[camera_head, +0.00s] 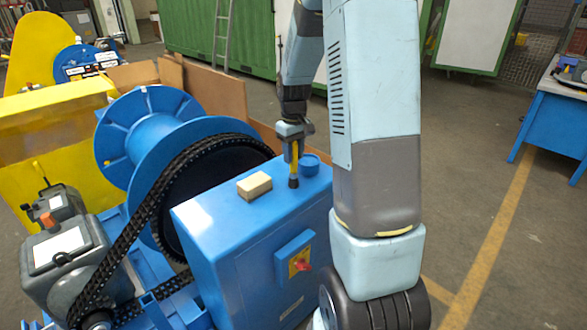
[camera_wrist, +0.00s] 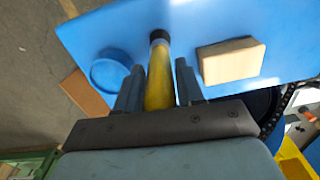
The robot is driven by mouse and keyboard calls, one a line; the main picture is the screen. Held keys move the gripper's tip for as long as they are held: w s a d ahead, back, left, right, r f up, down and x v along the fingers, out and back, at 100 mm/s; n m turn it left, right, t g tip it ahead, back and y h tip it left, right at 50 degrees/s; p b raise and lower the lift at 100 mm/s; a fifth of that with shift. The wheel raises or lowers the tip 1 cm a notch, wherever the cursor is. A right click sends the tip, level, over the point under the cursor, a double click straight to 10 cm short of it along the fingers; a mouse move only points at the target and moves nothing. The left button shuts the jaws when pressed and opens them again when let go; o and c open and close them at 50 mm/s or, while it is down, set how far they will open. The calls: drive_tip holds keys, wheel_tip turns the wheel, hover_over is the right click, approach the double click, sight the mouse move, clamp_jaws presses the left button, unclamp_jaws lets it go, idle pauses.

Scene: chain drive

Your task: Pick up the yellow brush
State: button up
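The yellow brush (camera_head: 294,167) stands upright, dark end down, at the top of the blue box (camera_head: 252,269). In the wrist view the brush (camera_wrist: 160,78) runs away from my gripper to its dark end over the blue top. My gripper (camera_head: 294,146) is above the box and around the upper part of the brush. In the wrist view its two fingers (camera_wrist: 161,82) lie on either side of the handle, with narrow gaps near the fingertips. The gripper looks open. The handle's upper end is hidden by the gripper.
A tan block (camera_head: 254,185) and a round blue container (camera_head: 310,166) are on the box top, close to the brush. A large blue wheel (camera_head: 138,127) and a black chain (camera_head: 135,221) are left of the box. A blue table (camera_head: 553,123) stands at far right.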

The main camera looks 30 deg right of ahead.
clamp_jaws()
drive_tip(key=shift+r, duration=0.1)
